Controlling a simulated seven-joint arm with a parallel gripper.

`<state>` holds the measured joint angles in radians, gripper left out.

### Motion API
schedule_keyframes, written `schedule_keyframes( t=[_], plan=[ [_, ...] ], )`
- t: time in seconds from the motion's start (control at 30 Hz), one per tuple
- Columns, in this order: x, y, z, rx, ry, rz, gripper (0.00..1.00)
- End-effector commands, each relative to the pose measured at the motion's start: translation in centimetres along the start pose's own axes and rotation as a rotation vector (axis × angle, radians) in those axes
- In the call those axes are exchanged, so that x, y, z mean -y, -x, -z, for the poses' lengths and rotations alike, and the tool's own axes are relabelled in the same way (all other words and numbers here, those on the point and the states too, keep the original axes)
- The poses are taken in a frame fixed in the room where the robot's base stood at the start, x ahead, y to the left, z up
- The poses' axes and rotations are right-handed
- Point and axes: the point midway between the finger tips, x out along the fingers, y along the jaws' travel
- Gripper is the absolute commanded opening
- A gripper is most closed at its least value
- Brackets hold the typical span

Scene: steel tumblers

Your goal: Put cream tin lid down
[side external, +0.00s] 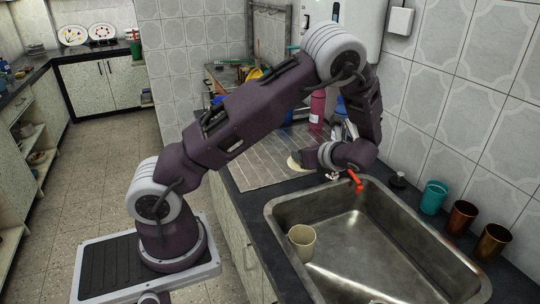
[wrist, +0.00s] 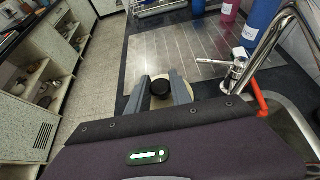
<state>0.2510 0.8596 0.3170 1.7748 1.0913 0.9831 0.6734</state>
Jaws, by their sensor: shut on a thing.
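The cream tin lid (side external: 294,162) is a pale disc at my gripper (side external: 304,158), over the near right part of the ribbed steel drainboard. My gripper is shut on the lid by the knob. The gap between the lid and the surface below cannot be judged.
The ribbed drainboard (side external: 262,168) is largely clear. Bottles (side external: 317,108) stand by the wall.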

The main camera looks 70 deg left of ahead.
Motion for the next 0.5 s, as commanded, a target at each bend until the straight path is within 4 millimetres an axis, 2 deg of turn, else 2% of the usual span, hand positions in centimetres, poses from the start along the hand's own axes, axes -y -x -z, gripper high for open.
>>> schedule_keyframes(
  t=[0.17, 0.23, 0.4, 0.5],
  plan=[
    [0.7, -6.2, -3.2, 0.001, 0.012, -0.019, 0.0],
    [0.7, -9.3, -4.9, 0.001, 0.015, -0.024, 0.0],
    [-1.1, -17.3, -9.4, 0.0, 0.021, -0.036, 0.0],
    [-2.5, -20.6, -11.4, 0.0, 0.022, -0.04, 0.0]
  ],
)
